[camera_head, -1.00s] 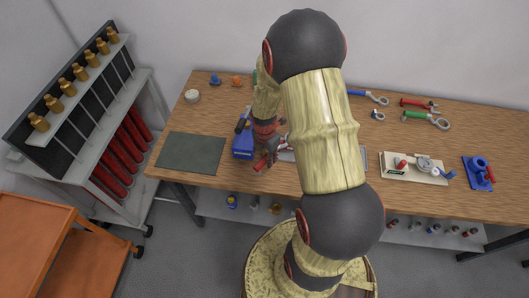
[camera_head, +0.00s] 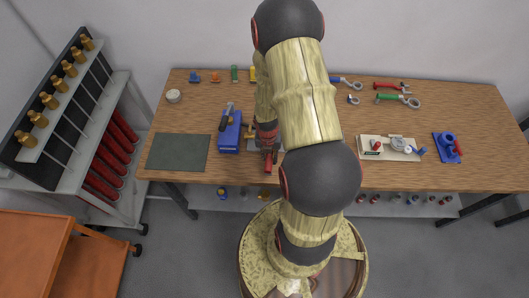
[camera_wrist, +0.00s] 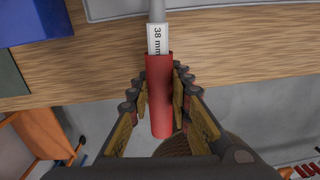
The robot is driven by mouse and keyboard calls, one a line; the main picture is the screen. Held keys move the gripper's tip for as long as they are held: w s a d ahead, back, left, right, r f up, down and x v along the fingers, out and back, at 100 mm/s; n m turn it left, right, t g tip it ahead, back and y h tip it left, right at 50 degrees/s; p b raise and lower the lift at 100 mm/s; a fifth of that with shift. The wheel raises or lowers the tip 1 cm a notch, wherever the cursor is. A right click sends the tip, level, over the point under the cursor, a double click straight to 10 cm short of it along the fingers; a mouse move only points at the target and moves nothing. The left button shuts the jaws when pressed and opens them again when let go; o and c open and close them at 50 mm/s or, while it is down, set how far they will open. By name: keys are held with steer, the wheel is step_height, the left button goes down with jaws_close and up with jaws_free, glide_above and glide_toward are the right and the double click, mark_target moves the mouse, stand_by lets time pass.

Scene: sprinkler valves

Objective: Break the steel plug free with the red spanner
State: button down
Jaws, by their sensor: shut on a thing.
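The red spanner's handle (camera_wrist: 158,100) lies between the fingers of my gripper (camera_wrist: 155,85) in the wrist view, and the gripper is shut on it. Its grey shank carries a "38 mm" label and runs off the top of that view, so the spanner's jaw is out of sight there. In the head view the handle end (camera_head: 268,166) shows at the table's front edge, just right of the blue vise-like block (camera_head: 230,138). My arm covers much of this area. I cannot make out the steel plug in either view, nor whether the spanner is on it.
A dark green mat (camera_head: 178,152) lies left of the blue block. A red-handled tool (camera_head: 390,86) and a green-handled spanner (camera_head: 398,99) lie at the back right. A pale fixture (camera_head: 388,147) and a blue fitting (camera_head: 447,147) stand at the right. The far right tabletop is clear.

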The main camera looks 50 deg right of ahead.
steer(key=s+d+r+n+p, duration=0.1)
steer(key=p, duration=0.2)
steer(key=s+d+r+n+p, duration=0.1)
steer(key=r+n+p, duration=0.1)
steer(key=p, duration=0.1)
steer(key=shift+s+d+r, duration=0.15)
steer(key=shift+s, duration=0.15)
stand_by(0.3)
steer(key=c, duration=2.2)
jaws_free()
steer(key=c, duration=0.4)
jaws_close()
